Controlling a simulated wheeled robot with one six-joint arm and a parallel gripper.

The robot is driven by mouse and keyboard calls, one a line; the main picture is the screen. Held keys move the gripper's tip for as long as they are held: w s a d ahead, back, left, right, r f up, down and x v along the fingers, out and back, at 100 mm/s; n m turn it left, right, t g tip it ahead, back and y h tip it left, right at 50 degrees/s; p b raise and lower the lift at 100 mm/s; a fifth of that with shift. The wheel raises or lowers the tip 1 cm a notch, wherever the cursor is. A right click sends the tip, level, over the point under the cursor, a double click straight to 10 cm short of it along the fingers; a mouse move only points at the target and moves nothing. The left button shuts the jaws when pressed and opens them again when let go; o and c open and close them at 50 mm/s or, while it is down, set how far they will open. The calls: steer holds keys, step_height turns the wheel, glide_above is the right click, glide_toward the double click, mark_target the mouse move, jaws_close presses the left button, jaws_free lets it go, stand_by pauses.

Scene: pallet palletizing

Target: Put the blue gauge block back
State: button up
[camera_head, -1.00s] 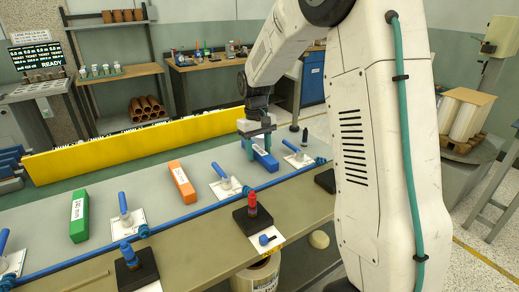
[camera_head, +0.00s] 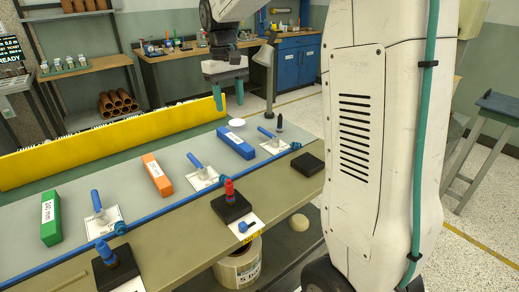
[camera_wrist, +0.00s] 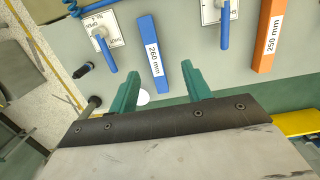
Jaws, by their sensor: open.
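The blue gauge block (camera_head: 236,142) lies flat on the grey bench top (camera_head: 128,188), toward its far right end, between two white plates with blue levers. In the wrist view the blue block (camera_wrist: 152,52) shows a white "260 mm" label. My gripper (camera_head: 229,103) is open and empty, raised above the bench and behind the block, apart from it. Its two green fingers (camera_wrist: 158,93) show in the wrist view, with the near end of the block just beyond them. A white round spot (camera_head: 237,122) lies on the bench behind the block.
An orange block (camera_head: 157,175) and a green block (camera_head: 51,217) lie farther left on the bench. Blue levers on white plates (camera_head: 204,180) and a blue rail (camera_head: 180,205) line the front. A yellow barrier (camera_head: 95,150) runs along the back. Black stands, one with a red piece (camera_head: 229,190), sit in front.

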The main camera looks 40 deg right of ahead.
steer(key=s+a+r, duration=0.1)
steer(key=s+a, duration=0.1)
steer(key=s, duration=0.3)
steer(key=s+a+r+t, duration=0.1)
steer(key=s+a, duration=0.2)
steer(key=s, duration=0.3)
steer(key=s+a+r, duration=0.1)
steer(key=s+a, duration=0.1)
steer(key=s, duration=0.3)
steer(key=s+a+f, duration=0.1)
steer(key=s+f, duration=0.2)
steer(key=s, duration=0.4)
steer(key=s+a+f+t, duration=0.1)
steer(key=s+f, duration=0.2)
steer(key=s, duration=0.4)
steer(key=shift+s+a+t, duration=0.3)
steer(key=shift+a, duration=0.05)
